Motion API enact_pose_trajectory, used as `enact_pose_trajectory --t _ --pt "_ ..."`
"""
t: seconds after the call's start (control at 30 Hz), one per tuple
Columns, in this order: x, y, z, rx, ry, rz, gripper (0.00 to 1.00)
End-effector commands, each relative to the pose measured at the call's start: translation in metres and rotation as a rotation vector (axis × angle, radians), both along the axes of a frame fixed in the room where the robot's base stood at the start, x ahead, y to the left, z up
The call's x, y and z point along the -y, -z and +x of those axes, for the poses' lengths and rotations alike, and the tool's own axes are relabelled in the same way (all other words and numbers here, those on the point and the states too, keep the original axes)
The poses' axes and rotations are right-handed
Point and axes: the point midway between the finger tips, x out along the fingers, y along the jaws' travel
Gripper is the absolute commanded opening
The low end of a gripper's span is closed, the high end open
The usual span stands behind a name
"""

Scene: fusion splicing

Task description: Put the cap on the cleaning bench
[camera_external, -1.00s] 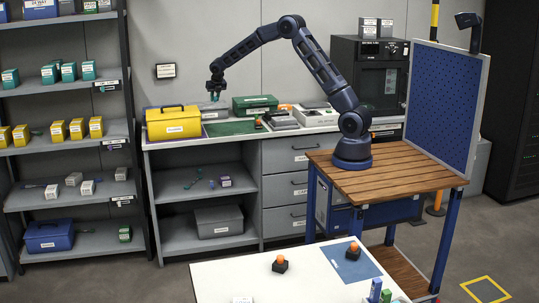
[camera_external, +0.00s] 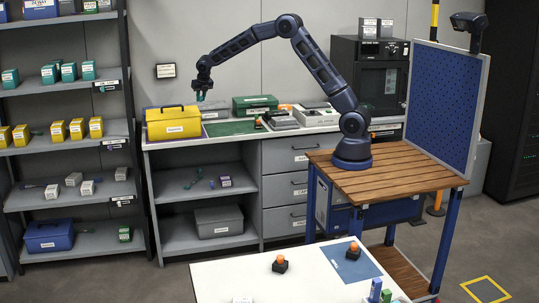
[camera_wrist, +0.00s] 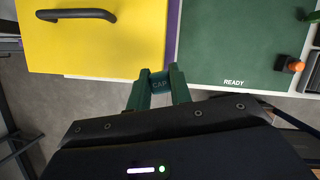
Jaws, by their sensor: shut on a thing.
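A green mat marked READY (camera_wrist: 235,45) lies on the worktop to the right of the cap in the wrist view. The green mat also shows on the counter (camera_external: 230,128) in the external view. No label names the cleaning bench.
A yellow toolbox (camera_external: 173,122) with a dark handle stands left of the mat. A dark block with an orange top (camera_wrist: 288,64) sits at the mat's right. A green case (camera_external: 255,105) and grey devices (camera_external: 283,121) stand behind and right. Most of the mat is bare.

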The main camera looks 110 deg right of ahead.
Motion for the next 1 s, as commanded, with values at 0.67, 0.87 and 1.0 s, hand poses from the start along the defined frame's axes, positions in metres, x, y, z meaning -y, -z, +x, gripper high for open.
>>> enact_pose_trajectory --t 0.67,0.87,1.0 --pt "-0.258 0.013 0.155 -0.004 -0.25 0.01 0.0" --pt "-0.341 0.016 0.182 -0.005 -0.321 0.012 0.0" --pt "-0.401 0.019 0.196 -0.006 -0.372 0.013 0.0"
